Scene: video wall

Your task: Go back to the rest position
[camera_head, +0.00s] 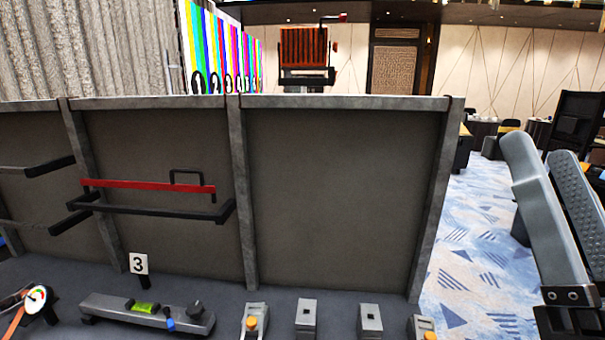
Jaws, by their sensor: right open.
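My right gripper (541,157) is at the right edge of the head view, its two grey fingers pointing up. The fingers are apart, with nothing seen between them. It is to the right of the grey panel rack, over the patterned carpet. The lower part of my right arm is cut off by the frame. My left gripper is not in view.
A grey panel frame (340,180) stands ahead. Black brackets (150,214) hold a red bar (150,185). Carpet (470,250) lies beyond, right.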

